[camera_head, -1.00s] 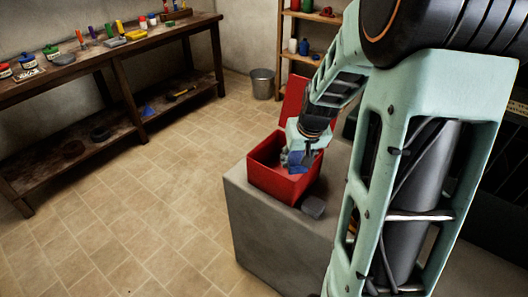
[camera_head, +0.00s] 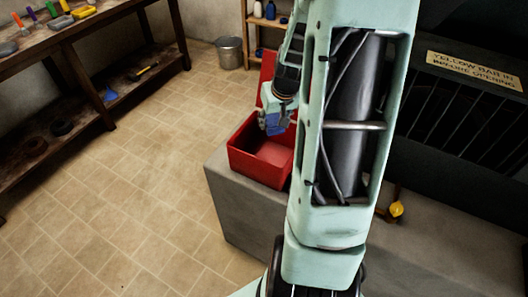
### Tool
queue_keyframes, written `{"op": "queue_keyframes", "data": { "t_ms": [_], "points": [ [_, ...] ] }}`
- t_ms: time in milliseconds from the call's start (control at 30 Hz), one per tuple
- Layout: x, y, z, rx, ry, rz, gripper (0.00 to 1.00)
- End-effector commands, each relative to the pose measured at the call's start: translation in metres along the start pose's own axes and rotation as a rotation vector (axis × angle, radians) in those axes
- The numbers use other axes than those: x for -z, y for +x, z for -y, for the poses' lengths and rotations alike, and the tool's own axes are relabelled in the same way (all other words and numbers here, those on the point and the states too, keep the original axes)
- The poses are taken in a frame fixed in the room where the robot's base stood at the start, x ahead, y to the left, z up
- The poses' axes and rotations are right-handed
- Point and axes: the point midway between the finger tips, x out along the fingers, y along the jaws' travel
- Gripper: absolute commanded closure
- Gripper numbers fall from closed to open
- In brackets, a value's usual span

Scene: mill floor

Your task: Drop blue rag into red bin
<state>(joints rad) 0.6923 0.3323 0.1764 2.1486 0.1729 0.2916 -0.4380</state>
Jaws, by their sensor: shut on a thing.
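The red bin (camera_head: 240,164) stands open on a grey block, and its raised red lid (camera_head: 267,72) is at the back. My gripper (camera_head: 271,125) is over the far part of the bin's opening, pointing down. It is shut on the blue rag (camera_head: 274,129), of which a small blue part shows at the fingers. The visible part of the bin's floor is bare red. My arm hides the bin's right side.
The grey block (camera_head: 235,205) has a bare front face. A wooden workbench (camera_head: 95,40) with tools stands at left; a blue piece (camera_head: 110,95) lies on its lower shelf. A metal bucket (camera_head: 229,53) stands behind. The tiled floor at left is clear.

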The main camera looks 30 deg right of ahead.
Motion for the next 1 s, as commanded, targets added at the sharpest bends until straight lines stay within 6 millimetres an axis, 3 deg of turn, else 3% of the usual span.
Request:
{"op": "queue_keyframes", "data": {
  "t_ms": [233,600,633,700,800,1000],
  "points": [
    [-0.013,0.031,0.000,0.001,0.000,0.001,0.83],
    [-0.015,0.035,0.000,0.000,-0.001,-0.001,0.83],
    [-0.015,0.035,0.000,0.000,-0.001,-0.001,0.58],
    [-0.015,0.035,0.000,0.000,-0.001,0.000,0.50],
    [-0.015,0.035,0.000,0.000,-0.001,0.000,0.40],
    [-0.015,0.035,0.000,0.000,-0.001,0.000,0.40]
  ]
}}
